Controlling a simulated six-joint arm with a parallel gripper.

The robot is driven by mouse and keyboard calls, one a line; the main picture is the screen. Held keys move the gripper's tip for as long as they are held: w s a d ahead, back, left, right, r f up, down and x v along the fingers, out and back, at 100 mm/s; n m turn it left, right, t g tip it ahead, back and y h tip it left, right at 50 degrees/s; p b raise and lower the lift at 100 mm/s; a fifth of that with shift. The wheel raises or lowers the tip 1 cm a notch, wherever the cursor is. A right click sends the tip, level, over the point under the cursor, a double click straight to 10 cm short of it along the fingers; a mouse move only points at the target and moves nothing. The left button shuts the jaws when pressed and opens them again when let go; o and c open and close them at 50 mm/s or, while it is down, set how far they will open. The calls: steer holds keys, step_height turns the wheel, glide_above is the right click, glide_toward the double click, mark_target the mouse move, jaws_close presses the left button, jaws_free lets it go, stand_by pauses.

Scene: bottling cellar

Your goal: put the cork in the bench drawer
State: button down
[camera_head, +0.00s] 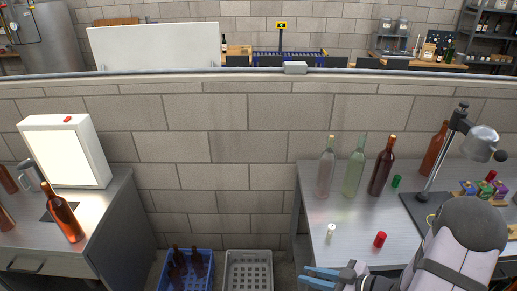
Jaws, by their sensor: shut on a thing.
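My gripper (324,278) is at the lower middle of the view, its blue fingers pointing left, in front of the right bench's near left part. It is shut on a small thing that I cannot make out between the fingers. I cannot pick out the cork for certain anywhere in view. The bench drawer (24,264) shows at the lower left, in the front of the left metal bench (105,215). Its front with the handle is partly cut off by the picture's edge, and it looks shut.
The right bench (345,215) carries several bottles, a white stopper (331,231), a red cap (380,240), a green cap (396,181) and a lamp (481,142). A blue crate (207,284) with bottles and a grey crate (248,254) stand between the benches. An amber bottle (63,214) and light panel (66,152) stand left.

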mark_target(312, 274)
steer(key=shift+r+p, duration=1.5)
steer(key=shift+r, duration=0.65)
steer(key=shift+f+b, duration=0.5)
step_height(312, 274, down, 6)
steer(key=w+b, duration=0.1)
steer(key=b, duration=0.7)
steer(key=w+d+b, duration=0.3)
steer(key=w, duration=0.1)
steer(key=w+d+m+t+h+b, duration=0.1)
steer(key=w+d+b, duration=0.2)
steer(key=w, duration=0.2)
steer(key=w+d+f+m+b, duration=0.1)
steer(key=w+d+b, duration=0.2)
steer(key=w, duration=0.1)
steer(key=shift+w+d+f+t+h, duration=0.1)
steer(key=shift+w+d+t+h, duration=0.1)
steer(key=shift+t+h, duration=0.15)
steer(key=w+d+r+m+t+h, duration=0.1)
steer(key=w+d+r+m+h, duration=0.1)
steer(key=d, duration=0.4)
steer(key=w+d+r+m+t+h, duration=0.2)
steer(key=w+d+m+h, duration=0.2)
steer(key=d+m+h, duration=0.2)
steer(key=shift+d+m, duration=0.4)
steer(key=shift+d, duration=0.4)
